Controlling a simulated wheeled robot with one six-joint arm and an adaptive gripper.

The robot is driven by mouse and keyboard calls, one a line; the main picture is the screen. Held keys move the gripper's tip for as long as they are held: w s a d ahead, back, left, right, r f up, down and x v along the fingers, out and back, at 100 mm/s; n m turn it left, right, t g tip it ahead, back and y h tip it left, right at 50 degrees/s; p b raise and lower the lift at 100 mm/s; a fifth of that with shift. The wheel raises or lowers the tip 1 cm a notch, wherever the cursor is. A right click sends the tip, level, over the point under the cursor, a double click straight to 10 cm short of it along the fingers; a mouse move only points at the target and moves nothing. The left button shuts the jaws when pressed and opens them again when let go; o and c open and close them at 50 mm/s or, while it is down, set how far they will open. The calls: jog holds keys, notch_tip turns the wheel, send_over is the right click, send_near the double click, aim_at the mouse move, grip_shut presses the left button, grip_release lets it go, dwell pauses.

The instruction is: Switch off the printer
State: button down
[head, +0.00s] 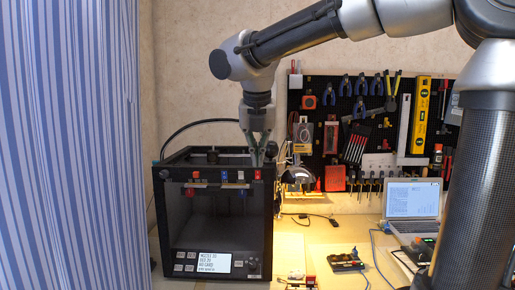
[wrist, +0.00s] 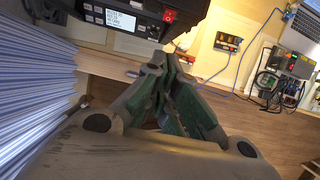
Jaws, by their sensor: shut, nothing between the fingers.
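The printer (head: 212,215) is a black box-shaped machine with a see-through front, standing at the left end of the bench. Its lit screen (head: 208,262) with several buttons is low on the front; the screen also shows in the wrist view (wrist: 121,20). A red switch (wrist: 169,15) shows beside the screen in the wrist view; whether it is on or off is too small to tell. My gripper (head: 258,158) hangs over the printer's upper right part in the head view, its fingertips shut and empty. In the wrist view the fingertips (wrist: 168,64) appear below the switch, apart from it.
A striped blue curtain (head: 70,150) fills the left side. A pegboard with tools (head: 345,165) stands behind the bench (head: 320,236). A laptop (head: 412,203), cables and small electronics (head: 345,261) lie to the right. The bench just right of the printer is partly clear.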

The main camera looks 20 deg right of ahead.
aim_at(258, 174)
jog(key=x, duration=0.2)
jog(key=w+x, duration=0.1)
jog(key=x, duration=0.4)
jog(key=shift+w+d, duration=0.3)
jog(key=shift+w, duration=0.1)
jog(key=shift+w+d+f, duration=0.2)
jog(key=shift+w, duration=0.45)
jog(key=shift+f, duration=0.1)
